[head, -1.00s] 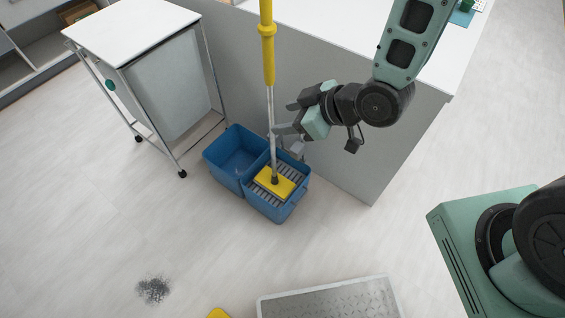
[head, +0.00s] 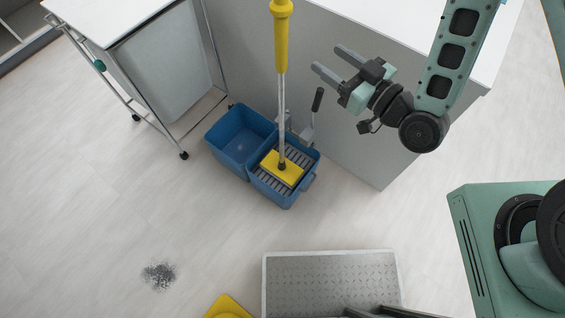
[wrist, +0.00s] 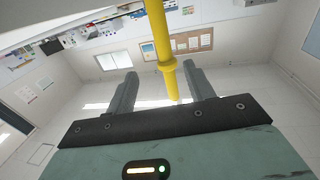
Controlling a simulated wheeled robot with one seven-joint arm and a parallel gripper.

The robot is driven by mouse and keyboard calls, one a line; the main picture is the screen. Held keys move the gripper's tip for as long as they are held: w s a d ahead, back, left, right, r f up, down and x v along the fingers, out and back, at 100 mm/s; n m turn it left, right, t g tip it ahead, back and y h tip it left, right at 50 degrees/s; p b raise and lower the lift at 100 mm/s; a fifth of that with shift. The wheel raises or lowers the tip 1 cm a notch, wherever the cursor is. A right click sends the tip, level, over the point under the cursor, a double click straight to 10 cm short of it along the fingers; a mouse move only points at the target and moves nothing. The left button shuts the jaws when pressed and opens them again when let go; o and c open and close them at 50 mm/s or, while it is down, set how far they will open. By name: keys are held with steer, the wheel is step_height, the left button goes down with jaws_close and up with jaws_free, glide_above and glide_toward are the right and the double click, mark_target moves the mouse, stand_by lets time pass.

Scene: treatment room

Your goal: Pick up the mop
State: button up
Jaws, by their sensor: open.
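The mop stands upright, with a yellow upper handle (head: 281,45), a grey lower pole and a yellow head (head: 282,168) resting on the grey wringer grate of the blue double bucket (head: 235,140). My gripper (head: 329,62) is open and empty, to the right of the pole in the head view, its fingers pointing toward the upper left. In the wrist view the yellow handle (wrist: 164,45) shows between the two open fingers (wrist: 157,88), apart from both. I cannot tell how far beyond the fingertips it is.
A grey-sided counter (head: 350,130) stands directly behind the bucket and under my arm. A white-topped trolley (head: 110,20) stands to the left. A metal-textured platform (head: 330,285), a yellow object (head: 228,308) and a dark dirt patch (head: 159,275) are on the otherwise clear floor.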

mark_target(286, 32)
steer(key=p+x, duration=0.1)
steer(key=x, duration=0.6)
steer(key=p+x, duration=0.1)
steer(key=x, duration=0.5)
steer(key=shift+w+a, duration=0.1)
steer(key=shift+a, duration=0.45)
steer(key=shift+w+a, duration=0.3)
steer(key=shift+w, duration=0.1)
steer(key=c, duration=1.1)
